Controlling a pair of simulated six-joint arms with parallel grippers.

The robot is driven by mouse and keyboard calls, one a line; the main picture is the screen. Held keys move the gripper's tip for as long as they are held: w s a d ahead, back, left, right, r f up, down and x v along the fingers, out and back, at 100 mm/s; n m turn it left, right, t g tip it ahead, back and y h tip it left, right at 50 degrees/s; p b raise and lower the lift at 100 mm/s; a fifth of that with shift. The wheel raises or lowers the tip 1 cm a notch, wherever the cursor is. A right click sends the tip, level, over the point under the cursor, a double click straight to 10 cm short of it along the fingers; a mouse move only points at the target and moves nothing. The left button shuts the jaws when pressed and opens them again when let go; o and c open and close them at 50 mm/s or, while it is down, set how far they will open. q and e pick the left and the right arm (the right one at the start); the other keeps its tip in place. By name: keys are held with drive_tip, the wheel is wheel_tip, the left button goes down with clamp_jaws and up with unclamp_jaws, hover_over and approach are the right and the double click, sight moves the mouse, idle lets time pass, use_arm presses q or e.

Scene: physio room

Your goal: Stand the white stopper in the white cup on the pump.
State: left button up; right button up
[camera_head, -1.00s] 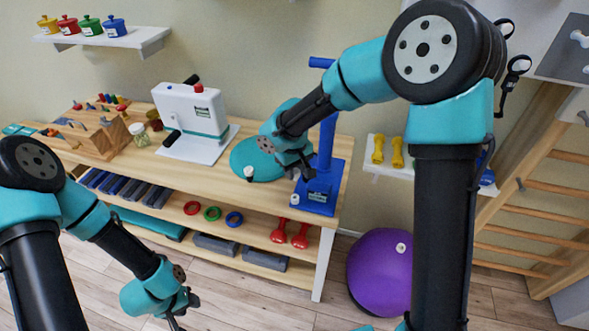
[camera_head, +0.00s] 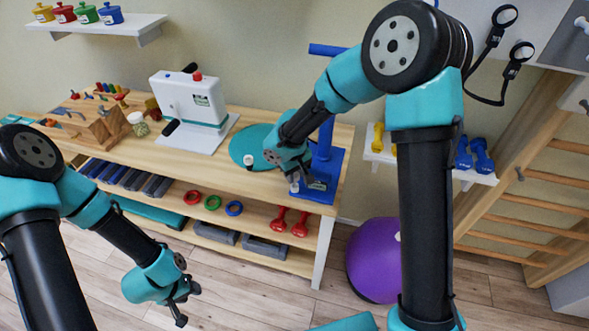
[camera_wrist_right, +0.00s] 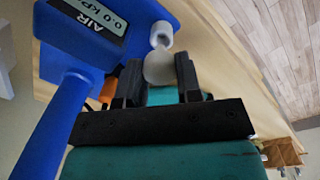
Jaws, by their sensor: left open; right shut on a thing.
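The blue pump (camera_head: 318,186) stands upright at the table's right end; its base and AIR display (camera_wrist_right: 100,18) show in the right wrist view. The white cup (camera_wrist_right: 161,36) sits on the pump's base, just beyond my right fingertips. My right gripper (camera_head: 292,178) is shut on the white stopper (camera_wrist_right: 159,69), whose pale round face shows between the fingers. The stopper overlaps the cup's near edge in the right wrist view; I cannot tell whether they touch. My left gripper (camera_head: 186,304) is open and empty, low in front of the shelves.
A teal disc (camera_head: 240,142) with a white knob (camera_head: 249,160) lies left of the pump. A white machine (camera_head: 190,105) and a wooden block (camera_head: 100,128) stand further left. A purple ball (camera_head: 370,262) is on the floor at the right.

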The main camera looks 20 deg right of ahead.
drive_tip(key=shift+f, duration=1.5)
idle(1.6)
drive_tip(key=o, duration=1)
drive_tip(key=shift+c, duration=0.2)
drive_tip(key=shift+w+r, duration=0.1)
drive_tip(key=shift+c, duration=0.2)
drive_tip(key=c, duration=0.3)
drive_tip(key=shift+o, duration=0.8)
drive_tip(key=shift+d, duration=0.1)
drive_tip(key=shift+r, duration=0.1)
